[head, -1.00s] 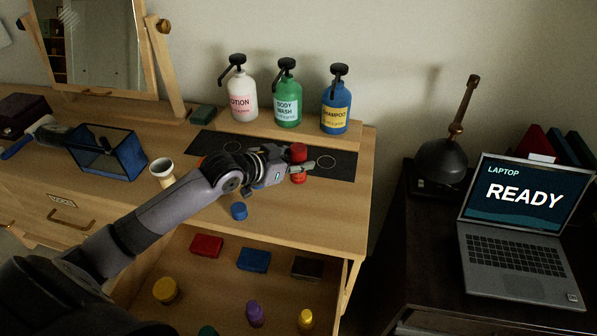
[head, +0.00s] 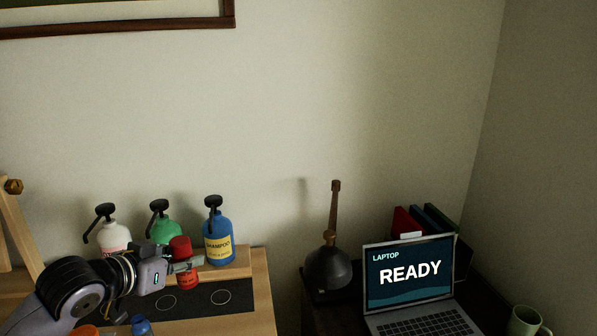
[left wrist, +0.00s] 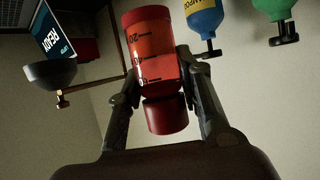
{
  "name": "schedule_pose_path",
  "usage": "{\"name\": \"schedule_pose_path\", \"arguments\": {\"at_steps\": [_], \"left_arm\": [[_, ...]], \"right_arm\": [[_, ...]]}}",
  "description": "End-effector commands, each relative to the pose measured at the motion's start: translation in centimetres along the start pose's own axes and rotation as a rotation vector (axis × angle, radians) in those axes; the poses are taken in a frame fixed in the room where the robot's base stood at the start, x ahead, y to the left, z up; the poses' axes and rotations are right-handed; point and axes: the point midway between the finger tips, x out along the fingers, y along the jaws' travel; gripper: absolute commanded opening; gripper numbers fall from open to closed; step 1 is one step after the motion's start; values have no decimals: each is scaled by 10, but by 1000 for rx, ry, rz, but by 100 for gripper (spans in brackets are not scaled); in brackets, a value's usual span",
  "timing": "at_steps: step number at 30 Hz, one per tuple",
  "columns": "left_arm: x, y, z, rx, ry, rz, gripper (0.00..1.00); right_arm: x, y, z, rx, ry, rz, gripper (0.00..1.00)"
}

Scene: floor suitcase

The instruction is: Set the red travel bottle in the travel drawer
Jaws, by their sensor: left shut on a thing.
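The red travel bottle (head: 187,276) is in the jaws of my left gripper (head: 186,265), above the dark mat on the dresser. In the left wrist view the bottle (left wrist: 152,52) sits between the two fingers (left wrist: 160,105), which press on its sides; dark measuring marks show on it. In the head view it looks upright, with its red cap on top. The travel drawer is out of the head view now. My right gripper is not in view.
White, green (head: 164,231) and blue (head: 218,240) pump bottles stand on the ledge behind my left gripper. A blue cap (head: 141,325) shows below it. To the right, a dark table holds a laptop (head: 410,275), a plunger-like object (head: 329,265) and a green mug (head: 524,321).

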Motion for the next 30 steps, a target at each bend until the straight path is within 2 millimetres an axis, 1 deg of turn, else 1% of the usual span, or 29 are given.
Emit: {"name": "schedule_pose_path", "arguments": {"at_steps": [1, 4, 6, 10, 13, 17, 30], "left_arm": [[0, 16, 2, -8, 5, -5, 4], [-4, 42, 3, -34, 9, -56, 4], [-11, 58, -1, -58, 12, -105, 5], [-25, 76, -7, -96, 11, -187, 5], [-34, 83, -10, -118, 8, -233, 5], [-41, 87, -12, -132, 5, -269, 5], [-43, 87, -12, -134, 1, -282, 5]], "right_arm": [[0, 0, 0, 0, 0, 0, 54], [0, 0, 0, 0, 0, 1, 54], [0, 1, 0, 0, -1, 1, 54], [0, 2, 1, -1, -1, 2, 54], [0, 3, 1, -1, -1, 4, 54], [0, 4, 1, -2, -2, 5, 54], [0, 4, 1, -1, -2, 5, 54]]}}
